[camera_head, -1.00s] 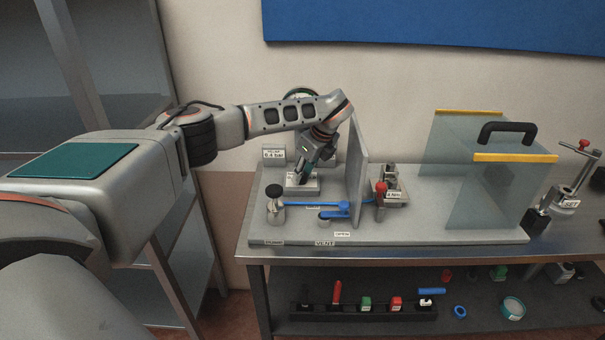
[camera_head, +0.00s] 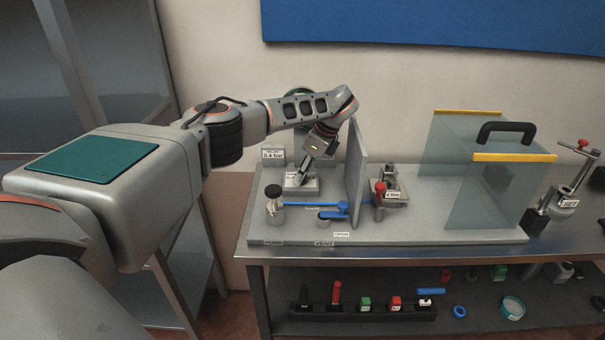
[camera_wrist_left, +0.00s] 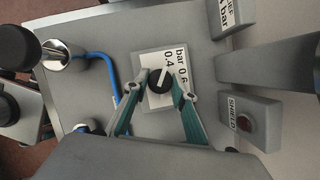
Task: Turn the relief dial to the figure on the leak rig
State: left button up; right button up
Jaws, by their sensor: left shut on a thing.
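The relief dial (camera_wrist_left: 160,80) is a black knob with a pale pointer line, on a white scale plate marked in bar, with 0.4 and 0.6 legible. The plate lies on a grey block (camera_head: 301,191) on the rig's base. A sign (camera_head: 273,154) behind it reads relief 0.4 bar; part of it shows in the left wrist view (camera_wrist_left: 226,14). My left gripper (camera_wrist_left: 158,86) is shut on the dial, its teal fingers on either side of the knob. In the head view the gripper (camera_head: 301,177) comes down from above and hides much of the dial. My right gripper is not in view.
A grey upright panel (camera_head: 356,170) stands close to the right of my gripper. A clear guard (camera_head: 487,180) is farther right. A shield button box (camera_wrist_left: 247,122) is beside the dial.

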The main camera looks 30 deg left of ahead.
pick_arm(q)
jog(key=o, duration=1.1)
jog(key=v, duration=1.2)
